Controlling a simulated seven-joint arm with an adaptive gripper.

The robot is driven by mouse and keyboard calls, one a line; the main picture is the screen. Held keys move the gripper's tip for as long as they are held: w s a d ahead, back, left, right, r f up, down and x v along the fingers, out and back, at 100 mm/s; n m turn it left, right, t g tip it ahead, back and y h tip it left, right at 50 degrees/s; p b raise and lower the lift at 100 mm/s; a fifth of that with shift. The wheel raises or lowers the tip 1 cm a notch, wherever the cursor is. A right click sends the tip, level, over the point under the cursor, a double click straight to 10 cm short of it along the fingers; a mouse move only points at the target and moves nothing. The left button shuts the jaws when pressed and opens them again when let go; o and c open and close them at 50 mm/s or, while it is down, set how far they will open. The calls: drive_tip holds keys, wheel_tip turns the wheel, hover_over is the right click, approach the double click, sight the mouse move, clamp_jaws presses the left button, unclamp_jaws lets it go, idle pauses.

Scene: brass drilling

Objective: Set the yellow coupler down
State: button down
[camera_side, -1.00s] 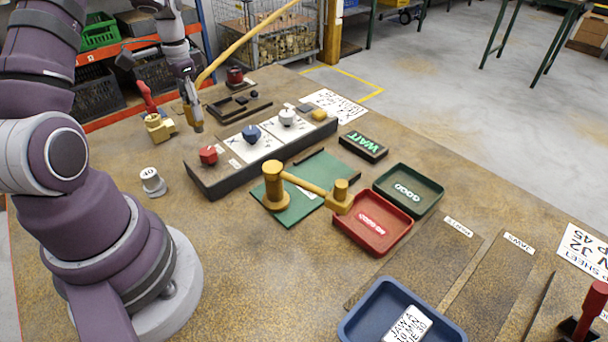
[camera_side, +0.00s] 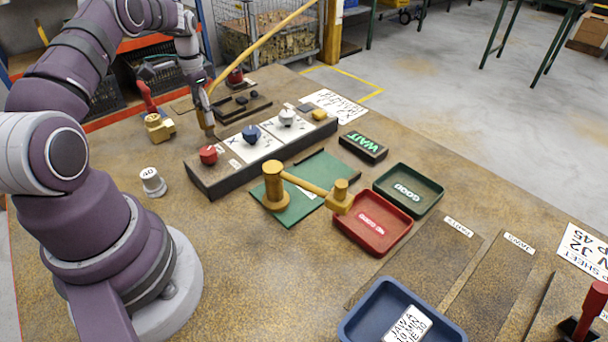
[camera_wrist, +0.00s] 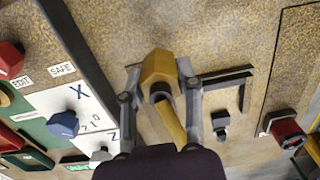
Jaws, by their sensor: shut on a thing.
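My gripper (camera_side: 206,112) is shut on the yellow coupler (camera_wrist: 157,72), a brass-yellow hex block with a long rod running from it. In the wrist view the block sits between my two fingers (camera_wrist: 160,88), and the rod slants down to the right. In the side view the rod (camera_side: 262,42) rises up and to the right from my gripper. The block is low, close to the tabletop (camera_side: 185,215) beside the far left end of the switch panel. I cannot tell whether it touches the table.
The dark switch panel (camera_side: 219,180) carries red, blue and white knobs. A two-post brass piece (camera_side: 275,187) stands on the green mat (camera_side: 332,163).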

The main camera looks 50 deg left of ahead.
sight(203, 109)
drive_tip(key=shift+f, duration=0.3)
drive_tip(key=c, duration=0.7)
unclamp_jaws()
drive_tip(key=shift+c, duration=0.2)
drive_tip(key=shift+r, duration=0.1)
drive_tip(key=w+d+r, duration=0.1)
drive_tip(key=d+r, duration=0.1)
drive_tip(key=r, duration=0.6)
drive_tip(key=w+d+r, duration=0.1)
drive_tip(key=d+r, duration=0.2)
drive_tip(key=r, duration=0.6)
drive_tip(key=s+d+r+t, duration=0.2)
drive_tip(key=d, duration=0.6)
drive_tip(key=s+d+r+t, duration=0.2)
drive_tip(key=d, duration=0.6)
drive_tip(key=s+d+f+t, duration=0.1)
drive_tip(key=s+d+f, duration=0.3)
drive_tip(key=s+d, duration=0.1)
drive_tip(key=shift+s+t, duration=0.3)
drive_tip(key=shift+s, duration=0.45)
